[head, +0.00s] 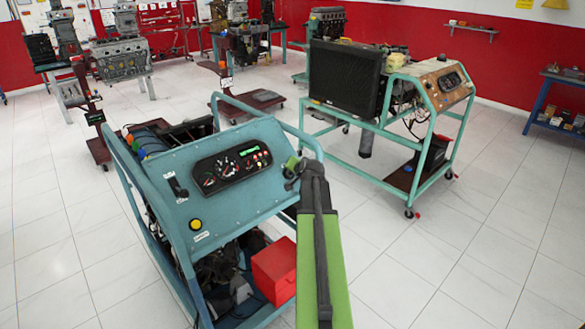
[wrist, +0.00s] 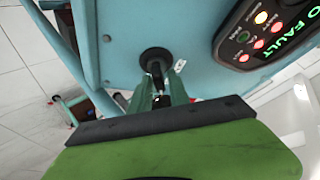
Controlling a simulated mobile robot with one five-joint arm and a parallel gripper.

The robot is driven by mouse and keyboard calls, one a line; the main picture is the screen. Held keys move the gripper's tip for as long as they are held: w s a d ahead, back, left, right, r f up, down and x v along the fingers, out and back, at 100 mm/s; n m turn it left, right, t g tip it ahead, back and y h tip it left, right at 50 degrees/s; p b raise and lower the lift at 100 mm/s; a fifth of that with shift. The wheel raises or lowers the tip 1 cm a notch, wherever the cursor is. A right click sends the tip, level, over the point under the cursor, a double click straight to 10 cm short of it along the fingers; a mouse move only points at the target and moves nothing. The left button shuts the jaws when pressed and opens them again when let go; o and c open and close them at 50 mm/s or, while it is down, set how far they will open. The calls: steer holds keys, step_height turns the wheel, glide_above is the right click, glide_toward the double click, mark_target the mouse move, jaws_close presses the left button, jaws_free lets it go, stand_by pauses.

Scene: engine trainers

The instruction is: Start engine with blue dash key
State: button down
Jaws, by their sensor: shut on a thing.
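The blue dash panel (head: 225,205) is the sloped front of a teal engine trainer in the head view. It also fills the upper part of the wrist view (wrist: 170,25). A round black key switch (wrist: 153,55) sits on it, with the key (wrist: 157,74) standing at its centre. My gripper (wrist: 160,82) is shut on the key, one green finger on either side. In the head view my gripper (head: 300,170) is at the panel's right edge and hides the switch. The key's turn angle is hard to tell.
The gauge cluster (head: 231,168) is left of my gripper; its wrist-view display (wrist: 297,38) shows green "O FAULT" beside coloured lamps. A yellow button (head: 195,224) is lower left. A red box (head: 274,268) sits below. Another trainer with a wooden dash (head: 437,80) stands right, across open floor.

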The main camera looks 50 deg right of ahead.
steer(key=shift+a+f+m+g+p, duration=0.15)
steer(key=shift+m+g+p, duration=0.75)
steer(key=shift+m, duration=1.2)
